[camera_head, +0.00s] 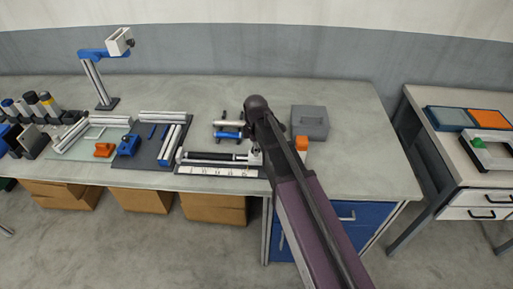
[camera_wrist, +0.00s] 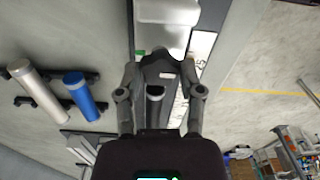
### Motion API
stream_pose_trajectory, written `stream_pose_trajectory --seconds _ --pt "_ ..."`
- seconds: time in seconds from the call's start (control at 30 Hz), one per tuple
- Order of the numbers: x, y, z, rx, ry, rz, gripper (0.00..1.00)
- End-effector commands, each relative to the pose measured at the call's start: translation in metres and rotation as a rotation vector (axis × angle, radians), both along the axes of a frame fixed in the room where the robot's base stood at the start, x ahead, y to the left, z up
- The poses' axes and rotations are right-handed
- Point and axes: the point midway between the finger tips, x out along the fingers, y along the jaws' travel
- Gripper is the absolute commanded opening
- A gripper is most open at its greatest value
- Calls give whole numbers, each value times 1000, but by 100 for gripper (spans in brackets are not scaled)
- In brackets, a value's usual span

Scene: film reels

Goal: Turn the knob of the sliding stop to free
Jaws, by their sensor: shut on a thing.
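The sliding stop (camera_wrist: 167,14) is a pale metal block on a dark rail at the top of the wrist view, with a green mark (camera_wrist: 140,52) beside it. A dark knob (camera_wrist: 163,68) with a small pale patch sits in front of it. My gripper (camera_wrist: 160,80) is shut on the knob, one finger on each side. In the head view, my arm hides the gripper and most of the stop. The rail (camera_head: 212,157) and its white number scale (camera_head: 215,171) run along the bench's front edge.
Blue (camera_wrist: 82,95) and white (camera_wrist: 40,90) rollers lie on dark stands left of the gripper in the wrist view. The bench's right end is clear.

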Motion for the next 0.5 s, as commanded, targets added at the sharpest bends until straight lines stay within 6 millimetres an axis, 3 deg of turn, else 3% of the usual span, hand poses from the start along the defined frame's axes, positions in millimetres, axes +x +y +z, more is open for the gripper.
stream_pose_trajectory --seconds 0.5 --pt "-2 0 0 0 4 72 2"
